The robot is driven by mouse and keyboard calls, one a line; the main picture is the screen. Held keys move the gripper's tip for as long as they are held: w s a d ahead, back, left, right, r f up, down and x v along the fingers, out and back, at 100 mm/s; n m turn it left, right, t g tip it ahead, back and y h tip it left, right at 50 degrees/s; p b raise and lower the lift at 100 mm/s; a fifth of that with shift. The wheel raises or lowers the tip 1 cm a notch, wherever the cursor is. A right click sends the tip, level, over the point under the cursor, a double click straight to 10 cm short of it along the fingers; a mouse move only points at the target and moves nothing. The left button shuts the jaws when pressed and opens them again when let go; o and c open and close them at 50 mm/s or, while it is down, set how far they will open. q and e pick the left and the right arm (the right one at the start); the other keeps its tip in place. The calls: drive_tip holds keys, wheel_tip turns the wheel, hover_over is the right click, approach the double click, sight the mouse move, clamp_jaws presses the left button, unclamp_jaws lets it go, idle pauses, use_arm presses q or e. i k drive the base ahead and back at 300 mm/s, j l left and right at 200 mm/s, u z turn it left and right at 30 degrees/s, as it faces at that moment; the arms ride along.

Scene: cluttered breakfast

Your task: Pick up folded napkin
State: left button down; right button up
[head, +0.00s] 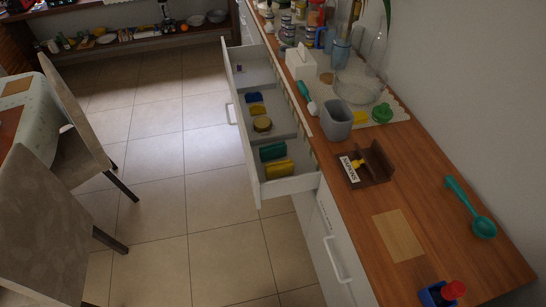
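I cannot clearly tell which thing is the folded napkin. A flat tan rectangle (398,235) lies on the near part of the wooden counter; it could be a napkin or a thin board. Another small tan rectangle (17,86) lies on the dining table at the far left. Neither of my grippers is in view.
An open drawer (284,187) juts out from the counter (440,245) and holds several green, yellow and blue items. A grey cup (336,120), a brown holder (368,165), a green ladle (484,228) and a red-topped item (453,290) stand or lie around. Chairs (45,225) are left; the floor between is clear.

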sight(273, 151)
drive_tip(key=i+j+z, duration=0.1)
drive_tip(key=i+j, duration=0.4)
drive_tip(key=i+j+z, duration=0.1)
drive_tip(key=i+j, duration=0.35)
drive_tip(key=j, duration=0.15)
